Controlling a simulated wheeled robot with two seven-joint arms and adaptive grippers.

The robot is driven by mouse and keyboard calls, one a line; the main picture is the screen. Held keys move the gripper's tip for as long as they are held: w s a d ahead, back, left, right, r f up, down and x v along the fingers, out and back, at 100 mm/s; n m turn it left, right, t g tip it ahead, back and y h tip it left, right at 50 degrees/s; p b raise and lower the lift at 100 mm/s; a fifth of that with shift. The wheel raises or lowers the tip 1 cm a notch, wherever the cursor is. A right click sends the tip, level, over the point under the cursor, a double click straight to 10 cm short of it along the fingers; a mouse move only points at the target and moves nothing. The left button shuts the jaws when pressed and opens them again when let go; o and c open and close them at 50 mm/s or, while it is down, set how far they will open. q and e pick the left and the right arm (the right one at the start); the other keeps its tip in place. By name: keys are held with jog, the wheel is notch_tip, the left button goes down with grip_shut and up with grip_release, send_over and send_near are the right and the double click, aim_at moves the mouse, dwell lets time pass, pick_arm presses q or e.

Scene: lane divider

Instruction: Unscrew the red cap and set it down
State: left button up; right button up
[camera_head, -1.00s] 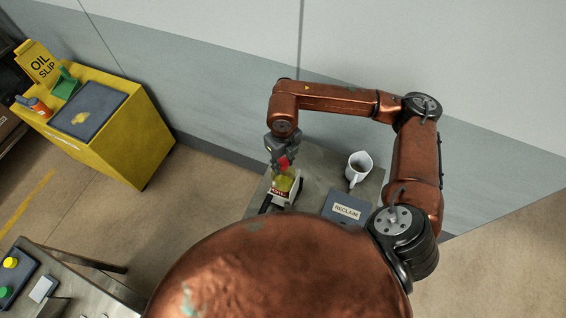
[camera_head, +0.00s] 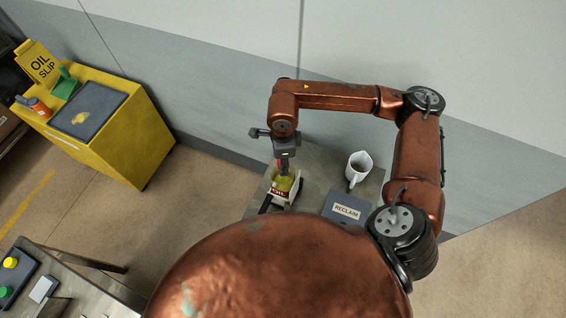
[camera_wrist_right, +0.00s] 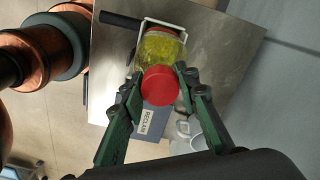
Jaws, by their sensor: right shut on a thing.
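The red cap (camera_wrist_right: 160,86) is between the fingertips of my right gripper (camera_wrist_right: 160,80), which is shut on it. In the head view the right gripper (camera_head: 284,158) points down over the jar, and a little red of the cap (camera_head: 282,169) shows below it. The jar (camera_wrist_right: 159,47) lies just behind the cap in the wrist view. I cannot tell whether cap and jar still touch. My left gripper is not in view.
A yellow cabinet (camera_head: 140,135) is at left. Another table with colored buttons is at lower left.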

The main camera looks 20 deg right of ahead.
jog(key=o, duration=0.7)
jog(key=m, duration=1.2)
